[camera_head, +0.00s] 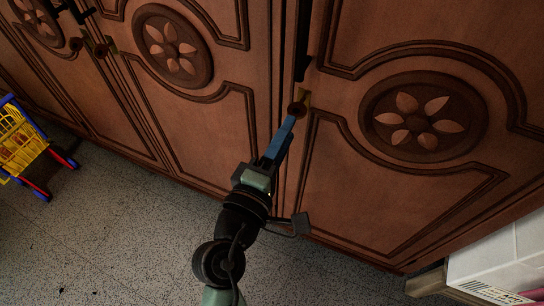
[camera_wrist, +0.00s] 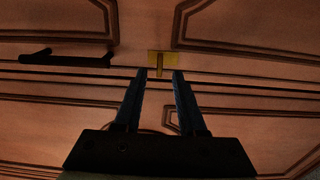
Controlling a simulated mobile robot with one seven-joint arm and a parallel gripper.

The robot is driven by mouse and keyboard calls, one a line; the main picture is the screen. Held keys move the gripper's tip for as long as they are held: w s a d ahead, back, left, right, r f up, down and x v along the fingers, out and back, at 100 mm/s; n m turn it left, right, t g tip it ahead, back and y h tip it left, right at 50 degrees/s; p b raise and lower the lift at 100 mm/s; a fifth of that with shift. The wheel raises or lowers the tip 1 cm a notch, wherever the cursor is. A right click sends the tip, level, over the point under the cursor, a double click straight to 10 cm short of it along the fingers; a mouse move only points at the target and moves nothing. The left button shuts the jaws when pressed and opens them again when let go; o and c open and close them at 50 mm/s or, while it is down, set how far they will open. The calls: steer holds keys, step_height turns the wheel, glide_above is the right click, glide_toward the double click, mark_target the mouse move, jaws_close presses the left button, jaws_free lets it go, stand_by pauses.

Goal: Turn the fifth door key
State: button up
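A door key (camera_head: 297,108) sits in a brass lock plate (camera_head: 305,97) at the edge of the right-hand wooden door (camera_head: 340,190). In the wrist view the yellow lock plate (camera_wrist: 171,58) shows just beyond the fingertips, with the thin key (camera_wrist: 160,68) upright in front of it. My gripper (camera_wrist: 162,73) is open; its two dark fingers point at the plate, one on each side of the key, with a gap between them. In the head view the blue fingers of my gripper (camera_head: 290,122) reach up to the key. Contact cannot be told.
A dark handle (camera_wrist: 65,59) is on the door beside the lock. Other keys (camera_head: 100,48) show at the upper left doors. A yellow and blue toy cart (camera_head: 20,140) stands at the left. A white box (camera_head: 495,260) is at the lower right. The speckled floor (camera_head: 120,240) is clear.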

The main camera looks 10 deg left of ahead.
steer(key=v, duration=0.6)
stand_by(0.4)
steer(key=w+d+r+m+t+y, duration=0.1)
steer(key=w+d+r+m+t, duration=0.3)
steer(key=r, duration=0.8)
steer(key=w+a+r+m+t, duration=0.1)
steer(key=r+m, duration=0.6)
steer(key=r, duration=0.6)
steer(key=s+r+m+t+y+p, duration=0.1)
steer(key=s+r+m+t+y, duration=0.2)
steer(key=r, duration=0.7)
steer(key=s+r+t+y, duration=0.2)
steer(key=s+r, duration=0.3)
steer(key=r, duration=0.5)
step_height(320, 180, up, 18)
steer(key=p, duration=1.8)
steer(key=shift+d, duration=0.2)
steer(key=shift+w+r, duration=0.1)
